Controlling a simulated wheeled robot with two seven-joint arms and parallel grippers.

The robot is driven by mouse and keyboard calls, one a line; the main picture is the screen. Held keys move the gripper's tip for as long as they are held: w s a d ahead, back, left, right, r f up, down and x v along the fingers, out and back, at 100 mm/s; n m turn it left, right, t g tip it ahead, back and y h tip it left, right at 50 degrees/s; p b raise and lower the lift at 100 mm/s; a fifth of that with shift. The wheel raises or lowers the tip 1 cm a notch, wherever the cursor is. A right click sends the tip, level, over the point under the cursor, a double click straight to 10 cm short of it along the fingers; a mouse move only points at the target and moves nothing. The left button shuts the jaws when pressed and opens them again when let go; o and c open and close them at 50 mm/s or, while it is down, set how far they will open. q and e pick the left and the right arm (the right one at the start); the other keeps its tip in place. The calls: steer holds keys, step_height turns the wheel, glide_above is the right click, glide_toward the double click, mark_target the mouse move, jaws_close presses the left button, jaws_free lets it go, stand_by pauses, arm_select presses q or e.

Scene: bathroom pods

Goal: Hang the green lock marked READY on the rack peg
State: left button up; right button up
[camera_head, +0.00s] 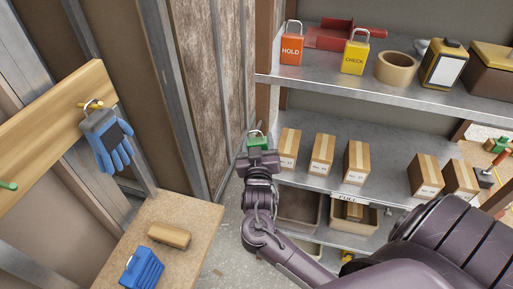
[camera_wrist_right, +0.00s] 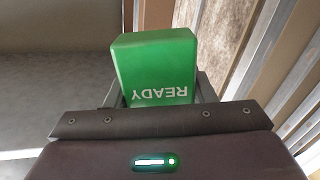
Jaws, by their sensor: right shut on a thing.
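My right gripper (camera_head: 260,156) is shut on the green lock (camera_head: 257,142). The lock's metal shackle points up, in front of the middle shelf's left end. In the right wrist view the green lock (camera_wrist_right: 155,68) sits between the fingers, with READY upside down on its face. A wooden rack board (camera_head: 45,135) runs along the left wall. A green peg (camera_head: 8,185) sticks out at its left part, with nothing seen hanging on it. A yellow peg (camera_head: 90,104) farther along holds a grey clip-like thing with blue gloves (camera_head: 108,140). My left gripper is out of view.
An orange HOLD lock (camera_head: 291,50) and a yellow CHECK lock (camera_head: 355,57) stand on the top shelf (camera_head: 320,80). Several cartons (camera_head: 323,153) line the middle shelf. A wooden bench (camera_head: 185,210) below the rack holds a brush-like block (camera_head: 169,235) and a blue container (camera_head: 142,270).

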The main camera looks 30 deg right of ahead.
steer(key=shift+w+d+f+b, duration=0.1)
steer(key=shift+w+d+b, duration=0.5)
steer(key=shift+w+d, duration=0.15)
steer(key=shift+w+d+f, duration=0.35)
steer(key=shift+w+d, duration=0.05)
steer(key=shift+d, duration=0.2)
steer(key=o, duration=1)
steer(key=shift+o, duration=0.2)
